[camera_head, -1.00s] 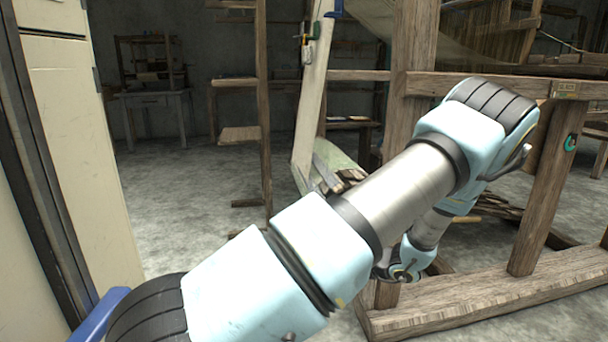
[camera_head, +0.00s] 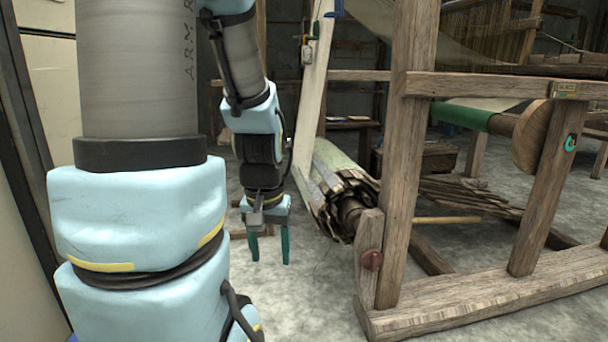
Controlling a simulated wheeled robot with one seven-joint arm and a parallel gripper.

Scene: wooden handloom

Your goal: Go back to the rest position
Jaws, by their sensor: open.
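My gripper (camera_head: 270,250) hangs pointing down in the middle of the view, left of the loom's front post. Its two green fingers are apart, with only floor visible between them. Nothing is held. My arm fills the left of the view, and its forearm comes down from the top to the gripper. The wooden handloom (camera_head: 402,150) stands at the right. The gripper appears apart from the loom and its slatted roller (camera_head: 340,190).
A green roller (camera_head: 470,116) with a round wooden end runs across the loom. A thick base beam (camera_head: 480,300) lies along the floor at lower right. Loose sticks (camera_head: 465,193) lie behind the front post. A pale cabinet (camera_head: 48,90) stands at far left. Grey floor shows below the gripper.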

